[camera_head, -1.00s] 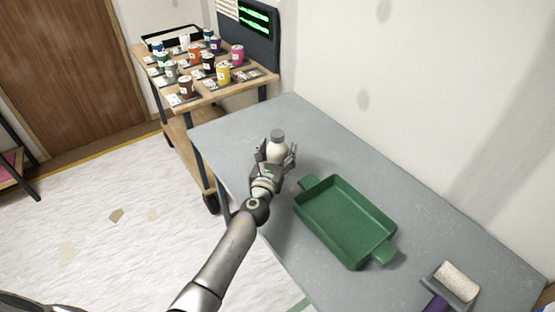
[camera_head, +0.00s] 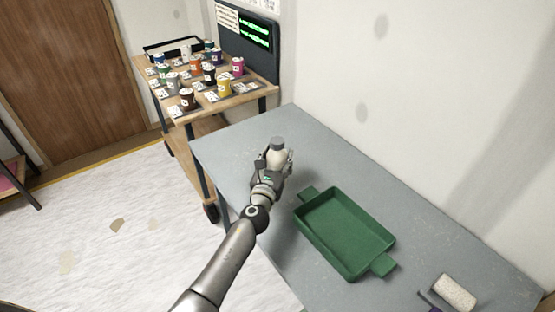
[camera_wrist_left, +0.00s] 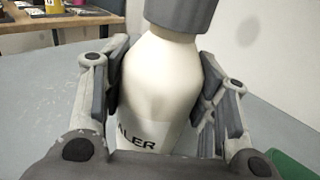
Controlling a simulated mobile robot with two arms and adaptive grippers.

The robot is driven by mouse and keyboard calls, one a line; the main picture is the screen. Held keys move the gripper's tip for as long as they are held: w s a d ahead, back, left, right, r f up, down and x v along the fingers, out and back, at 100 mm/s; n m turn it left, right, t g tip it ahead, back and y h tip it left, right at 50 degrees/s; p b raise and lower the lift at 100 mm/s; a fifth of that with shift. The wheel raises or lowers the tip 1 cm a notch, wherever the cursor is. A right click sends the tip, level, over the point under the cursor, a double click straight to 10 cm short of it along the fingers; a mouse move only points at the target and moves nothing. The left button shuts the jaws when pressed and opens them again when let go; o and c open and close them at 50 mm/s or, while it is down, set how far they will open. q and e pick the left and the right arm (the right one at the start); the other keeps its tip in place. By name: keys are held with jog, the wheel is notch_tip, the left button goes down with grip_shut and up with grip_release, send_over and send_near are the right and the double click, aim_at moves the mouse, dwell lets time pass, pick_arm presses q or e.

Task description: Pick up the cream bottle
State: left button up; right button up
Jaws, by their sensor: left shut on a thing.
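The cream bottle (camera_head: 277,158) has a grey cap and stands upright between the fingers of my left gripper (camera_head: 273,163), over the grey table (camera_head: 240,132). In the left wrist view the bottle (camera_wrist_left: 160,85) fills the middle, with dark lettering ending in "LER" low on its side. The left gripper (camera_wrist_left: 162,90) is shut on it, with a finger pad against each side. The bottle's base is hidden, so I cannot tell whether it touches the table. My right gripper is not in view.
A green tray (camera_head: 311,193) with two handles lies on the table just right of my left gripper. A paint roller (camera_head: 455,292) lies at the lower right. A wooden cart (camera_head: 240,100) with several small paint cans stands beyond the table's far end. A wall borders the table's right side.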

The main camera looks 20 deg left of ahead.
pick_arm(q)
jog(key=s+a+r+p, duration=0.7)
jog(key=s+r, duration=0.4)
jog(key=s, duration=0.1)
jog(key=s+d+r, duration=0.2)
jog(key=s+d, duration=0.2)
jog(key=s, duration=0.5)
jog(key=s+d+r+h, duration=0.1)
jog(key=s+d+r, duration=0.1)
jog(key=s, duration=0.8)
jog(key=shift+s+d+r+m, duration=0.3)
jog(key=shift+d+r, duration=0.05)
jog(key=shift+d, duration=0.55)
